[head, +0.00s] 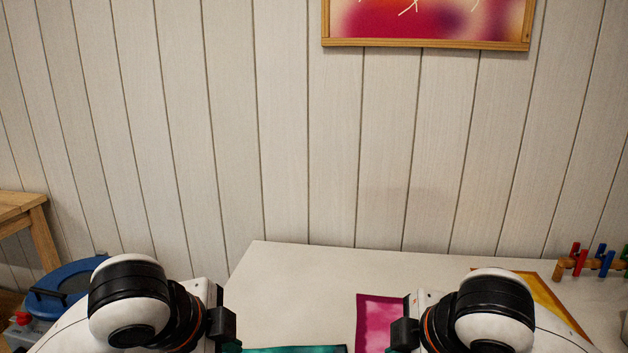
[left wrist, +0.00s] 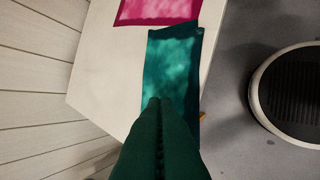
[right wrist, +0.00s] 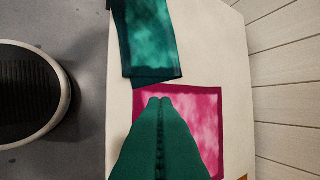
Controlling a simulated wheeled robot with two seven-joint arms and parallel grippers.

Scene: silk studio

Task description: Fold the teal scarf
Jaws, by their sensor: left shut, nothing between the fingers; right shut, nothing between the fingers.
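The teal scarf (left wrist: 175,60) lies flat on the white table in the left wrist view, along the table's edge. Its far end shows in the right wrist view (right wrist: 150,38), and a strip shows at the bottom of the head view (head: 300,349). A darker, slightly offset edge suggests overlapping layers, but I cannot tell how they lie. My left gripper (left wrist: 160,100) is shut and empty over the scarf, hiding its near part. My right gripper (right wrist: 160,100) is shut and empty over a magenta cloth beside the scarf. In the head view both fingertips are out of sight.
The magenta cloth (head: 372,318) lies flat right of the scarf. A yellow cloth (head: 548,297) lies farther right, near a wooden rack with coloured pegs (head: 592,263). The back of the white table (head: 310,280) is clear. A blue-lidded container (head: 70,280) stands left of the table.

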